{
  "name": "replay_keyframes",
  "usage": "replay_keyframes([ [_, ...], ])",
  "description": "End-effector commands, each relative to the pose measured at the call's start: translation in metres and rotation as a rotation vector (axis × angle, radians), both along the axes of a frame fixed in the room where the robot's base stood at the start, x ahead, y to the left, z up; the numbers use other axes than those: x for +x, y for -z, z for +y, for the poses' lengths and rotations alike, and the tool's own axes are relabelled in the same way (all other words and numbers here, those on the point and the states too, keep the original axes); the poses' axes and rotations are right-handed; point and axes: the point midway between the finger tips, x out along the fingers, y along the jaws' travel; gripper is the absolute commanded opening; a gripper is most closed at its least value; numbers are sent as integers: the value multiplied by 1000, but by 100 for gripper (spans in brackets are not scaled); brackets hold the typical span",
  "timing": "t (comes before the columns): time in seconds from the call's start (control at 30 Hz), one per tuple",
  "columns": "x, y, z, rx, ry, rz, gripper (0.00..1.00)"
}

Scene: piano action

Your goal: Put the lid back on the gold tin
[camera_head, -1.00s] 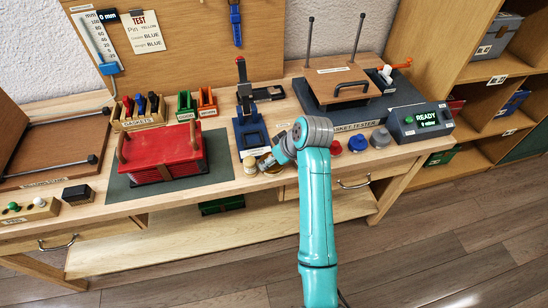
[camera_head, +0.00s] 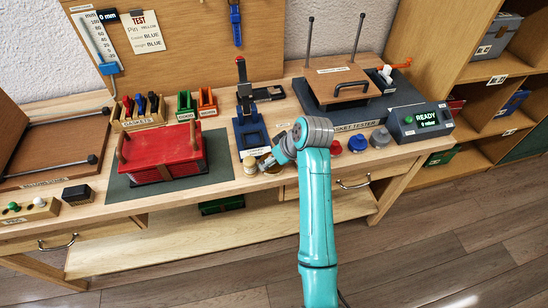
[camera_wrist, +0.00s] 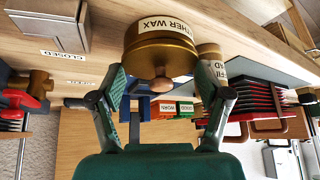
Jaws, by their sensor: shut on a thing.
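The gold tin (camera_wrist: 160,27) with a "...THER WAX" label is at the top middle of the wrist view, which looks upside down. Its gold lid (camera_wrist: 160,60) with a copper-coloured knob (camera_wrist: 161,84) is at the tin's open end, lined up with it. I cannot tell whether the lid is fully seated. My gripper (camera_wrist: 161,70) has one finger on each side of the lid and is shut on it. In the head view my gripper (camera_head: 268,163) is at the bench's front edge, and my wrist mostly hides the tin and lid.
A pale jar (camera_head: 249,166) stands close beside the tin. It also shows in the wrist view (camera_wrist: 212,63).

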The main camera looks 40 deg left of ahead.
Motion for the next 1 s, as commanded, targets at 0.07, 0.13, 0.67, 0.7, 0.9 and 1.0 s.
replay_keyframes([
  [0.07, 0, 1, 0, 0, 0, 0, 52],
  [0.13, 0, 2, 0, 0, 0, 0, 52],
  [0.67, 0, 2, 0, 0, 0, 0, 52],
  [0.7, 0, 2, 0, 0, 0, 0, 52],
  [0.9, 0, 2, 0, 0, 0, 0, 89],
  [1.0, 0, 2, 0, 0, 0, 0, 100],
])
